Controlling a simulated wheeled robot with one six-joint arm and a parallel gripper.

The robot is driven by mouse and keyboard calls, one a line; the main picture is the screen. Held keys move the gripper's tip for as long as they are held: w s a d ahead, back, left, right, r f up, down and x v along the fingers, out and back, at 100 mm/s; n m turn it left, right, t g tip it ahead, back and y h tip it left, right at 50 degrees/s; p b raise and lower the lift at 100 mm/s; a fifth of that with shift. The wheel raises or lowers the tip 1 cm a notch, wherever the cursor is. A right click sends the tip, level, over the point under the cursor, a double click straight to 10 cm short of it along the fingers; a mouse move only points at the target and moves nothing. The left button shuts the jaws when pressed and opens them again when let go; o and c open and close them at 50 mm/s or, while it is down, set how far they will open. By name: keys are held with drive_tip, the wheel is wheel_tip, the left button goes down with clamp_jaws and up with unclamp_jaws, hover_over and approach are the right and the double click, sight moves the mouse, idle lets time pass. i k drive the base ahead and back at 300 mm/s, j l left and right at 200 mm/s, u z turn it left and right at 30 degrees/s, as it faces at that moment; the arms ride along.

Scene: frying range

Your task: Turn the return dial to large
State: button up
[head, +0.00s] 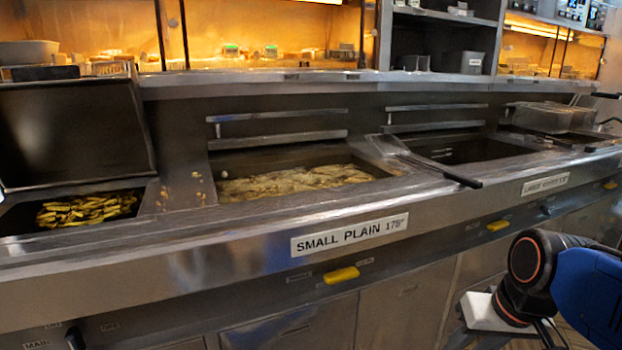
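Yellow handles sit under the front rail of the frying range: a near one (341,275) below the "SMALL PLAIN 178°" sign (349,234), a middle one (497,225), and a far one (609,185). Small labels beside the near handle are too small to read. A dark knob (75,340) shows at the bottom left, cut by the picture edge, near a "MAIN" label. I cannot tell which of these is the return dial, or its setting. Part of my arm is at the lower right, apart from the near handle in the picture. My gripper is not in view.
A fryer pan (380,176) of bubbling oil with frying food is in the middle. A second pan (455,150) is to its right, with a black-handled tool (462,178) reaching over the front rail. Chips (88,208) lie in a bin at left. A wire basket (543,116) stands at the far right.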

sight(546, 211)
drive_tip(key=i+l, duration=0.6)
drive_tip(key=l, duration=0.25)
drive_tip(key=i+l, duration=0.3)
drive_tip(key=l, duration=0.1)
